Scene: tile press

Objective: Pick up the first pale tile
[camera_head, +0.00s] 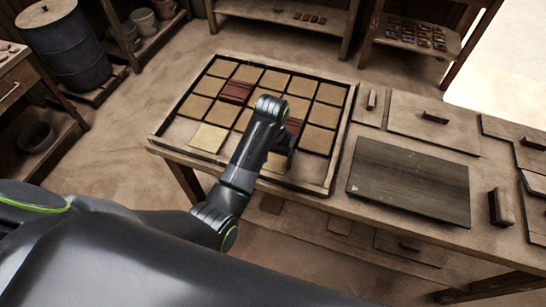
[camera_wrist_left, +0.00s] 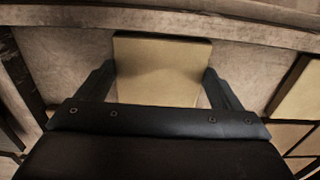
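One pale tile (camera_head: 275,163) lies in the front row of the wooden tray, partly hidden behind my left arm. My left gripper (camera_head: 281,152) is low over this tile, its fingertips hard to make out in the head view. In the left wrist view the pale tile (camera_wrist_left: 161,70) lies between the two fingers of my left gripper (camera_wrist_left: 160,70). The fingers are apart, one on each side, close to its edges; whether they touch it is unclear. Another pale tile (camera_head: 208,138) lies at the tray's front left. My right gripper is not in view.
The tray (camera_head: 325,190) holds rows of tan tiles with a few dark red ones, and its rim is close around the gripper. A dark board (camera_head: 410,181) and wooden lids with handles lie to the right. A blue barrel (camera_head: 68,45) stands at the back left.

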